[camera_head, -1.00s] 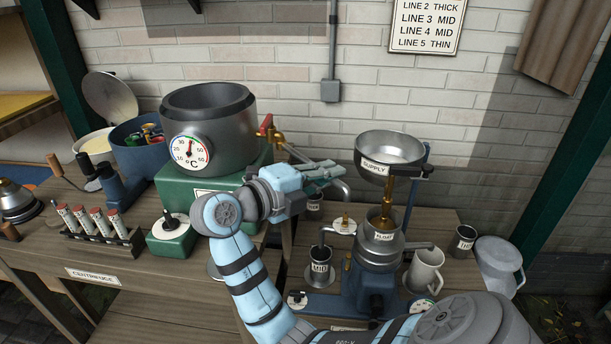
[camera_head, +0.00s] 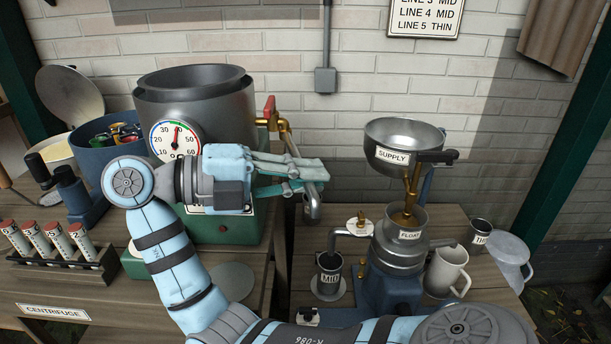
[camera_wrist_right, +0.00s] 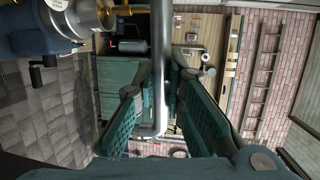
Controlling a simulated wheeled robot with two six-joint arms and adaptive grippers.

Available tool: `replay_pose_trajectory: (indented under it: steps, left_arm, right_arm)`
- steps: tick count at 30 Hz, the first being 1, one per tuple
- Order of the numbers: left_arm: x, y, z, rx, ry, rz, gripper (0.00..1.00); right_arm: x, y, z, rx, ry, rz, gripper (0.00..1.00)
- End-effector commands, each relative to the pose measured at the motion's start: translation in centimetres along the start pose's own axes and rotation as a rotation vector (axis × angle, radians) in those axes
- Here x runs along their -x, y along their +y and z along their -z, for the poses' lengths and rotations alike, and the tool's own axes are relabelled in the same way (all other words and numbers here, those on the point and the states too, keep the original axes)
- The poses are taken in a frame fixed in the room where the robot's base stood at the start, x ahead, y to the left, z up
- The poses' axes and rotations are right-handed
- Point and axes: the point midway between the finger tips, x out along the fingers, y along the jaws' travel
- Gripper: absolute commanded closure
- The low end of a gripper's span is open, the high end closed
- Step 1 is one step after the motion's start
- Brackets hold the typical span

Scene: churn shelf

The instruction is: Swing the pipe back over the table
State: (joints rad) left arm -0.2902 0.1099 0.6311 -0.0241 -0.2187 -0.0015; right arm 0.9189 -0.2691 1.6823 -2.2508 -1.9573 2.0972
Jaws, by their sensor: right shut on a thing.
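The grey pipe (camera_head: 312,205) comes off the brass tap (camera_head: 285,130) of the dark grey vat (camera_head: 195,105) and ends in a downward bend. In the head view its end hangs near the gap between the two tables, left of the milk cup (camera_head: 329,272). My right gripper (camera_head: 310,172) reaches across in front of the vat from the left and is shut on the pipe, partly hiding it. In the right wrist view the pipe (camera_wrist_right: 159,60) stands between the two green fingers (camera_wrist_right: 160,82). My left gripper is not in view.
The separator with its supply bowl (camera_head: 403,143) stands on the right table, with a white jug (camera_head: 446,270) beside it. A tube rack (camera_head: 60,270) stands on the left table. The brick wall closes off the back.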

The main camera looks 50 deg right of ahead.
Motion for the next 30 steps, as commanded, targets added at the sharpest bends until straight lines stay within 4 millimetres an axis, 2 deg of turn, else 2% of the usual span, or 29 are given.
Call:
replay_pose_trajectory:
  steps: [8,9,13,22,26,28,29,30]
  left_arm:
    - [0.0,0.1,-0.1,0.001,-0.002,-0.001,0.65]
    - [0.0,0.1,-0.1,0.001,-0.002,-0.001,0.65]
    - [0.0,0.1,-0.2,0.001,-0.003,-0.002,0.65]
    - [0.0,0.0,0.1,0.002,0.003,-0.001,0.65]
    - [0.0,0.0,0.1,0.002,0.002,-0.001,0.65]
    - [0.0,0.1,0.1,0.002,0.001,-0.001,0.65]
    - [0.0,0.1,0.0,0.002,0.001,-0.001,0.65]
    - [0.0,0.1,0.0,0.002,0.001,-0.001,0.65]
  right_arm:
    - [0.6,0.2,-0.1,0.002,-0.011,-0.003,1.00]
    - [0.6,0.2,-0.1,0.002,-0.012,-0.003,0.88]
    - [0.6,0.2,-0.1,0.002,-0.013,-0.002,0.68]
    - [0.4,0.0,-0.1,0.001,-0.009,-0.001,0.68]
    - [0.7,-1.7,-0.1,-0.003,-0.009,-0.002,0.68]
    - [0.9,-3.4,-0.2,-0.004,-0.010,-0.002,0.68]
    - [1.1,-4.2,-0.2,-0.004,-0.010,0.000,0.63]
    - [1.2,-5.4,-0.2,-0.005,-0.011,0.001,0.47]
